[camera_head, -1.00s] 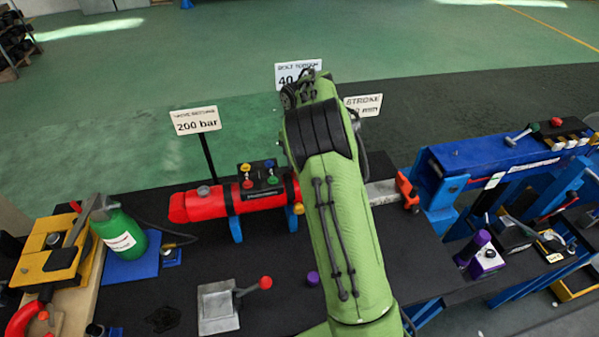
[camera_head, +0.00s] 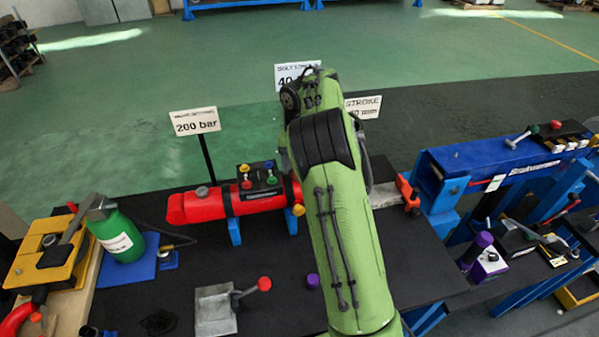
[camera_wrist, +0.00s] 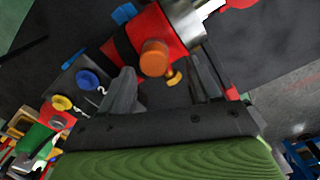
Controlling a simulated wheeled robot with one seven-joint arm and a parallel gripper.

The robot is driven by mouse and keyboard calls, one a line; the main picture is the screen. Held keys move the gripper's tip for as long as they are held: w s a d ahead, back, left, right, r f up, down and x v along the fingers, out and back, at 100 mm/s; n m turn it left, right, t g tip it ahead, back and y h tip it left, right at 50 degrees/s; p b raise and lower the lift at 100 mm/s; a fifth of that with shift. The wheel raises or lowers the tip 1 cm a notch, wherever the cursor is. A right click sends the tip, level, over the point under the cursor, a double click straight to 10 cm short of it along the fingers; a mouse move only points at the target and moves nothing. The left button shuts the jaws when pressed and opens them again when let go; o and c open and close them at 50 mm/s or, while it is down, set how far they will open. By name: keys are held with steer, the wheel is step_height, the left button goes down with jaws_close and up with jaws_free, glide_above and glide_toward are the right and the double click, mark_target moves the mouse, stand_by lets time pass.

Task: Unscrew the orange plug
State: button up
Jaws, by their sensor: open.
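The orange plug (camera_wrist: 154,57) is a round knob on the red cylinder (camera_wrist: 163,30) in the wrist view. My gripper (camera_wrist: 163,64) is open, with one dark finger on each side of the plug's picture. I cannot tell whether the plug lies between the fingers in depth; no finger visibly touches it. In the head view, the red cylinder (camera_head: 240,204) lies on the black bench, its right part hidden behind my green arm. The plug and my gripper are hidden there too.
A small yellow fitting (camera_wrist: 174,79) sits close to the plug. Yellow and blue knobs (camera_wrist: 88,79) are left of my gripper. In the head view, a lever with a red ball (camera_head: 264,284) and a purple cap (camera_head: 312,281) stand in front of the cylinder. A blue beam (camera_head: 490,165) is right.

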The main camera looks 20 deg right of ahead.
steer(key=shift+f, duration=0.1)
steer(key=shift+c, duration=0.6)
